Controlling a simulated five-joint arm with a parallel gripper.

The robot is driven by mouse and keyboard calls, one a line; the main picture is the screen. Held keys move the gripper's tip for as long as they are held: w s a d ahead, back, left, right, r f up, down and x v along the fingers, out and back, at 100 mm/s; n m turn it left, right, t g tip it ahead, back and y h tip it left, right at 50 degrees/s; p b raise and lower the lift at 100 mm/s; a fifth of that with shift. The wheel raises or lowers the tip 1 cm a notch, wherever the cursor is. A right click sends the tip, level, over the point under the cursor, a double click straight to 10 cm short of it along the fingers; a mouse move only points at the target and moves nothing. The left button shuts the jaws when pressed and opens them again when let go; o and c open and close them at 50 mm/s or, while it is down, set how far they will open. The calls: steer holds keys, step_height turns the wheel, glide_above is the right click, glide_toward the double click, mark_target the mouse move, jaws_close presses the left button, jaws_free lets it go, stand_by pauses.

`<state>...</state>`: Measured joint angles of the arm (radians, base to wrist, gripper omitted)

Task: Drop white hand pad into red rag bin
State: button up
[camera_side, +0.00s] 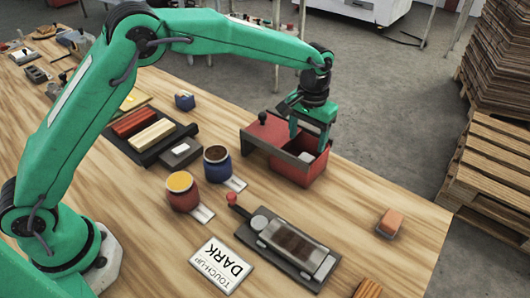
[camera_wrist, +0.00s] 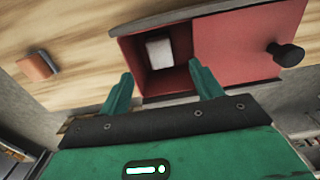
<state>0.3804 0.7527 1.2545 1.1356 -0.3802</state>
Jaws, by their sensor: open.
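The red rag bin (camera_side: 318,172) stands near the table's far edge in the side view. Its red lid with a dark knob covers the left part, and the right part is open. It also shows in the wrist view (camera_wrist: 130,62). The white hand pad (camera_wrist: 159,52) lies inside the bin's open compartment, near its back wall in the wrist view. A pale bit of it (camera_side: 306,157) shows in the side view. My gripper (camera_side: 309,138) is over the opening with its fingers spread. In the wrist view (camera_wrist: 159,75) nothing is between the fingertips.
An orange block (camera_side: 390,222) sits right of the bin. Two jars (camera_side: 182,191) (camera_side: 217,166), a dark sanding-type tool (camera_side: 290,248) and a "TOUCH-UP DARK" card (camera_side: 221,265) lie nearer. A black tray (camera_side: 150,138) with coloured bars is at left. Table between bin and orange block is clear.

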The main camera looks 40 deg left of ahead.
step_height(320, 180, up, 8)
steer(key=shift+f, duration=0.25)
stand_by(0.6)
steer(key=s+a+r+t, duration=0.3)
steer(key=s+a+r, duration=0.9)
steer(key=s+a, duration=0.2)
steer(key=s+a+f+t, duration=0.1)
steer(key=s+a+f, duration=0.1)
steer(key=s, duration=0.6)
steer(key=s+a+f+t, duration=0.1)
steer(key=s+a+f, duration=0.1)
steer(key=s+a, duration=0.3)
steer(key=shift+s+a+f+t, duration=0.15)
steer(key=shift+s+f+t, duration=0.15)
steer(key=shift+s, duration=1.65)
